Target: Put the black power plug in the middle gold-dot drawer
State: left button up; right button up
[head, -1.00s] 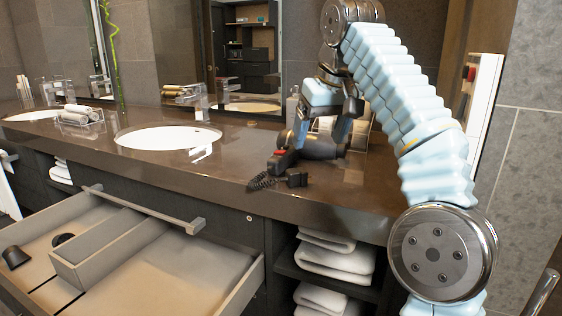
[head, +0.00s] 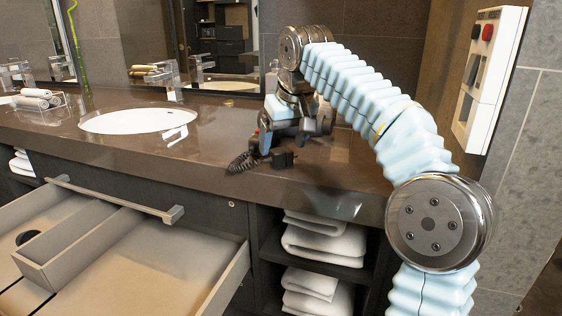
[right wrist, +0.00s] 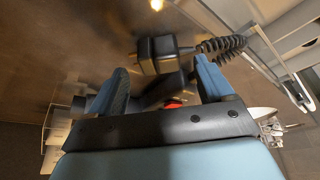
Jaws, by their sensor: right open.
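The black power plug (head: 283,158) lies on the brown counter near its front edge, with a coiled black cord (head: 243,161) beside it. In the right wrist view the plug (right wrist: 157,53) shows just beyond the fingertips, roughly between them, with its cord running right. My right gripper (right wrist: 163,79) is open, low over the counter; in the head view it (head: 268,138) is just behind the plug. I cannot tell whether it touches the plug. An open drawer (head: 205,280) with a bar handle and a divider stands below the counter at left. No gold dot is clear on it. My left gripper is out of view.
A dark hair dryer, partly hidden, lies by the right gripper. A sink (head: 140,121) is set in the counter at left. Folded towels (head: 325,245) fill open shelves right of the drawer. A wall panel (head: 488,80) is at right. A dark round item (head: 27,237) lies in the drawer.

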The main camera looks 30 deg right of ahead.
aim_at(281, 149)
jog(key=x, duration=0.3)
jog(key=shift+f, duration=0.15)
jog(key=c, duration=1)
jog(key=shift+c, duration=0.2)
